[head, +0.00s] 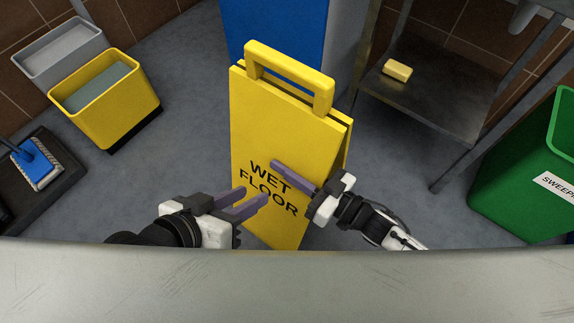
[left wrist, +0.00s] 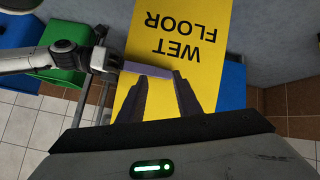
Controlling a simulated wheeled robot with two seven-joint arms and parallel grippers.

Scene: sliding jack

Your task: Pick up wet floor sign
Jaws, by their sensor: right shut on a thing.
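The yellow wet floor sign (head: 288,118) stands upright on the grey floor in the head view, with its handle on top. Its front panel fills the middle of the left wrist view (left wrist: 200,22), lettering upside down. My right gripper (head: 283,170) is shut on the sign's right edge. One purple finger lies across the front panel; the other is hidden behind it. It also shows in the left wrist view (left wrist: 130,67). My left gripper (head: 254,194) is open and empty in front of the panel, below the lettering's left part. I cannot tell whether its fingers touch the sign.
A blue block-like object (head: 278,30) stands right behind the sign. A yellow bucket (head: 110,110) and a grey one (head: 60,55) are at left. A metal shelf (head: 430,105) with a yellow sponge (head: 397,71) and a green bin (head: 520,195) are at right.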

